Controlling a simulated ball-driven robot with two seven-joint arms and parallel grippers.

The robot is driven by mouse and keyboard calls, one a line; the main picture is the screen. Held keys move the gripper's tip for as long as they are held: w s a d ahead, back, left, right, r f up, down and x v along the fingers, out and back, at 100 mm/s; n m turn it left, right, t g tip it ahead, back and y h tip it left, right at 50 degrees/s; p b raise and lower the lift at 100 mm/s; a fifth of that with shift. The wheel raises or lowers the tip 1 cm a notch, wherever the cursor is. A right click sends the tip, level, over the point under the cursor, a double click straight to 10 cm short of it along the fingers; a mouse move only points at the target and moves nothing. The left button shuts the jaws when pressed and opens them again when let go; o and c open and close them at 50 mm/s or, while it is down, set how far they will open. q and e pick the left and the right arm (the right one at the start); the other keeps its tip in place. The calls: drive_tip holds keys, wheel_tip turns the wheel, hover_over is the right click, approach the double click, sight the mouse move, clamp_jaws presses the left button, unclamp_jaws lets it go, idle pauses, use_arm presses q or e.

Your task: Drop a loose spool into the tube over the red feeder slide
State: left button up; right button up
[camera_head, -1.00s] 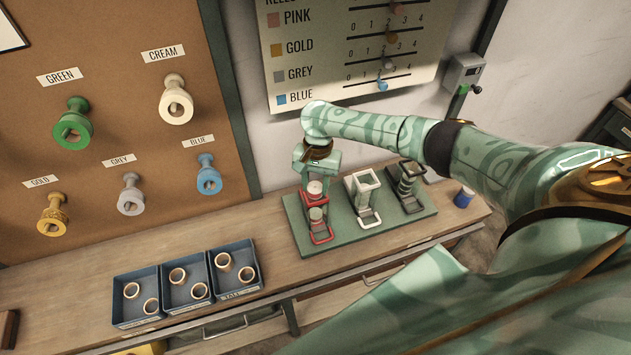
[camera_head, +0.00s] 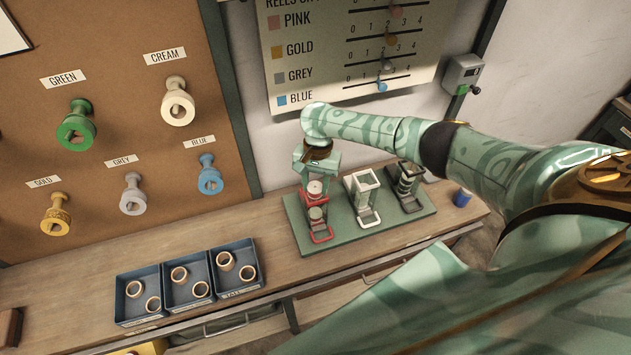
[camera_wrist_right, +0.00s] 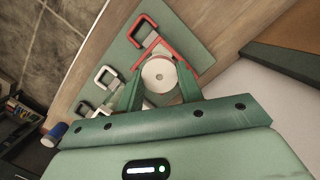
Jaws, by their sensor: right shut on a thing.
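The red feeder slide (camera_head: 321,236) is at the left end of the green base, with its red tube (camera_head: 308,197) above it. My right gripper (camera_head: 316,184) is directly over this tube, pointing down. It is shut on a pale round spool (camera_head: 316,187), at the tube's mouth; I cannot tell how far it sits inside. The right wrist view shows the spool (camera_wrist_right: 159,75) from above between both fingers, with the red slide (camera_wrist_right: 153,45) beside it. Another pale spool (camera_head: 317,213) shows lower in the red feeder. My left gripper is not in view.
A white feeder (camera_head: 366,217) and a dark feeder (camera_head: 411,205) stand to the right on the green base (camera_head: 386,235). A blue cup-like object (camera_head: 462,198) is farther right. Blue trays (camera_head: 143,318) with rings stand at the left. Spools hang on the board behind.

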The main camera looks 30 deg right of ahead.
idle(0.3)
drive_tip(key=o, duration=1)
drive_tip(key=shift+o, duration=0.2)
